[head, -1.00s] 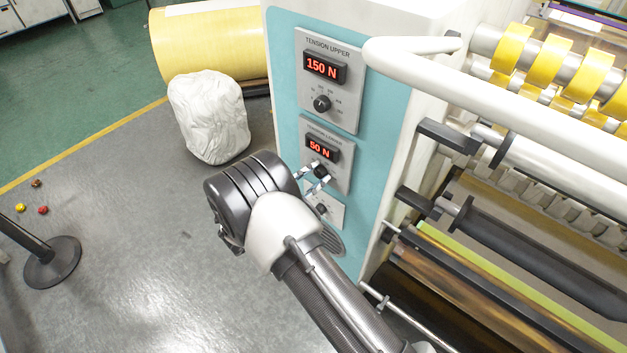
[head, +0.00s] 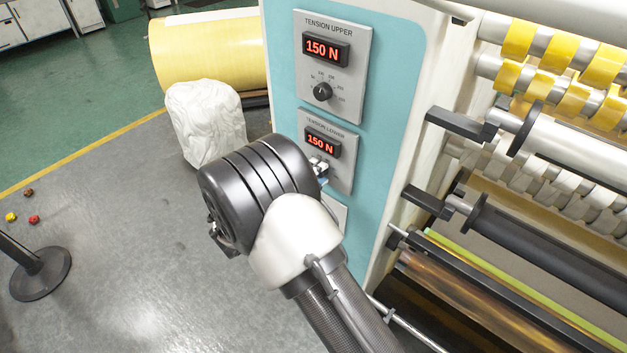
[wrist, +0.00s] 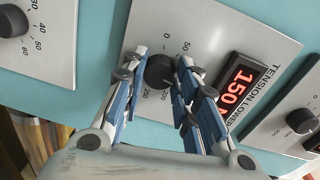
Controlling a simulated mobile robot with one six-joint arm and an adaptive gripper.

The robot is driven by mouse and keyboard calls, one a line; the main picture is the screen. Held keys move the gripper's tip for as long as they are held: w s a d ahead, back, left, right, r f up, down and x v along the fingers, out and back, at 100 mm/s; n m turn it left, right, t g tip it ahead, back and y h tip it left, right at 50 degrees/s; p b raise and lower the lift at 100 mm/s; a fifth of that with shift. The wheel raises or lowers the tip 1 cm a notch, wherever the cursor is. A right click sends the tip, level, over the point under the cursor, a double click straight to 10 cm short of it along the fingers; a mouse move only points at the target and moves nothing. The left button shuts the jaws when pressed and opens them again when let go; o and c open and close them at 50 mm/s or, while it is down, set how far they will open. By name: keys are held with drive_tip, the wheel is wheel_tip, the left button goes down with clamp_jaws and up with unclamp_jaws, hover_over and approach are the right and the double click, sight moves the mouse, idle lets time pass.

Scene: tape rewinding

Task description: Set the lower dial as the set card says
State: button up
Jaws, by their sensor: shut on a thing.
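The lower tension panel (head: 345,177) is grey and labelled TENSION LOWER. Its red readout (head: 321,143) shows 150 N, and the readout also appears in the wrist view (wrist: 238,87). The black lower dial (wrist: 160,72) sits between my gripper's (wrist: 161,68) blue-padded fingers, which are shut on it. In the head view my gripper (head: 319,169) is at the lower panel and my arm hides most of the dial. I see no set card in these frames.
The upper panel (head: 357,80) also reads 150 N, with its own black dial (head: 322,92). Another dial (wrist: 12,21) shows at the wrist view's left. Rollers with yellow tape (head: 520,40) stand right. A white covered bundle (head: 205,120) and a post base (head: 42,275) stand left.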

drive_tip(key=shift+m, duration=0.8)
drive_tip(key=shift+b, duration=0.3)
drive_tip(key=o, duration=1.1)
drive_tip(key=shift+c, duration=0.2)
drive_tip(key=shift+s, duration=0.1)
drive_tip(key=v, duration=1.2)
drive_tip(key=shift+r, duration=0.2)
